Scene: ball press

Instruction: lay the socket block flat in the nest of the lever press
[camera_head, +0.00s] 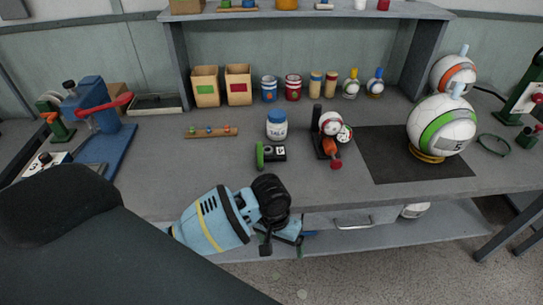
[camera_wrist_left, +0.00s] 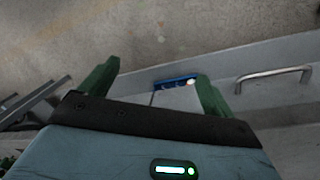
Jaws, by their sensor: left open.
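A blue press-like machine (camera_head: 97,103) with a red lever (camera_head: 104,105) stands on a blue base (camera_head: 112,155) at the left of the bench. It looks like the lever press; its nest cannot be made out. A small black block with a white face and a green disc (camera_head: 271,153) lies near the bench's front middle; I cannot tell whether it is the socket block. My left gripper (camera_head: 289,241) hangs in front of the bench edge, low and pointing down. In the left wrist view its green fingers (camera_wrist_left: 157,85) are spread with nothing between them. My right gripper is not in view.
A black gauge stand (camera_head: 322,147) and a white jar (camera_head: 277,125) stand mid-bench. A blue item (camera_wrist_left: 175,82) is low, beyond my fingers.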

